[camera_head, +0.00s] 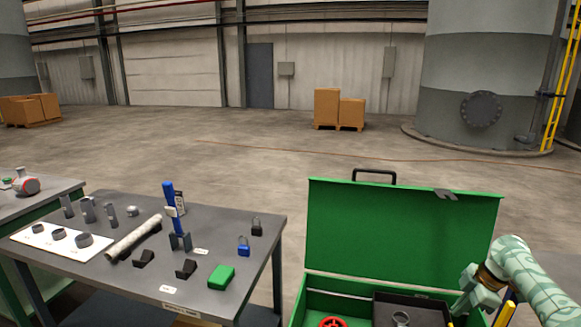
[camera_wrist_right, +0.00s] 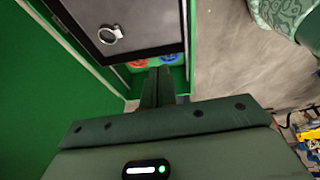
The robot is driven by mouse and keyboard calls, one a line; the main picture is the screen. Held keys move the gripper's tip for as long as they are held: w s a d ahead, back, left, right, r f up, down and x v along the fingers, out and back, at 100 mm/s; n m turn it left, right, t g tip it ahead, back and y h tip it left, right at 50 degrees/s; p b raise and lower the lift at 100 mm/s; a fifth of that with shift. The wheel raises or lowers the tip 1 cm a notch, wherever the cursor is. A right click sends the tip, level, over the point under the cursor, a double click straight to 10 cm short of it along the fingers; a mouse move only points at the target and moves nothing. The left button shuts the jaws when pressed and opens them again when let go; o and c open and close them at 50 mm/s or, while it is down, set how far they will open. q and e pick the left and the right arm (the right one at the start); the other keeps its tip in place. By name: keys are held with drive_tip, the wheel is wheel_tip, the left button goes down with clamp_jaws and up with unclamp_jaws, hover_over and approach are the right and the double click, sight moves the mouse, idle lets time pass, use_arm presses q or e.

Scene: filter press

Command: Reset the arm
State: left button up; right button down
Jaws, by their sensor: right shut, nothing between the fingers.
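My right arm comes in at the lower right of the head view, over the right part of the open green toolbox (camera_head: 403,225). Its right gripper (camera_head: 461,305) is shut and empty. In the right wrist view the two dark fingers (camera_wrist_right: 157,74) lie together and point into the green box, just beside a dark tray (camera_wrist_right: 125,50). A red round part (camera_wrist_right: 138,63) and a blue round part (camera_wrist_right: 169,57) lie near the fingertips, partly hidden. My left gripper does not show.
In the box are a red handwheel (camera_head: 333,322) and a metal ring (camera_head: 401,318) on the tray. The grey table (camera_head: 215,235) at left holds a blue-handled tool (camera_head: 169,195), padlocks (camera_head: 243,247), a green block (camera_head: 221,277) and a pale roll (camera_head: 133,238). Open floor lies behind.

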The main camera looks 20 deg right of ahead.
drive_tip(key=s+a+f+m+g+h, duration=0.15)
drive_tip(key=s+a+f, duration=0.35)
drive_tip(key=f, duration=0.5)
drive_tip(key=s+a+f+m+g+h, duration=0.1)
drive_tip(key=s+a+f+m, duration=0.2)
drive_tip(key=s+f, duration=0.55)
drive_tip(key=s+a+f+m+g+h, duration=0.15)
drive_tip(key=s+a+f, duration=0.3)
drive_tip(key=f, duration=0.65)
drive_tip(key=s+a+f+m+t, duration=0.1)
drive_tip(key=s+a+f, duration=0.3)
drive_tip(key=s+a, duration=0.4)
drive_tip(key=s+a+f+y, duration=0.1)
drive_tip(key=s+a+f, duration=0.4)
drive_tip(key=s, duration=0.6)
drive_tip(key=s+a+f+m+t, duration=0.1)
drive_tip(key=s+a+f, duration=0.1)
drive_tip(key=s+a, duration=0.65)
use_arm(q)
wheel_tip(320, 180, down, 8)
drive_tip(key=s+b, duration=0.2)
drive_tip(key=b, duration=0.5)
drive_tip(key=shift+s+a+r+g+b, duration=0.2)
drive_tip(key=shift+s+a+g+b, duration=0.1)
drive_tip(key=shift+b, duration=0.1)
use_arm(e)
drive_tip(key=s+f, duration=0.3)
drive_tip(key=f, duration=0.5)
drive_tip(key=shift+g, duration=0.3)
drive_tip(key=shift+a, duration=0.1)
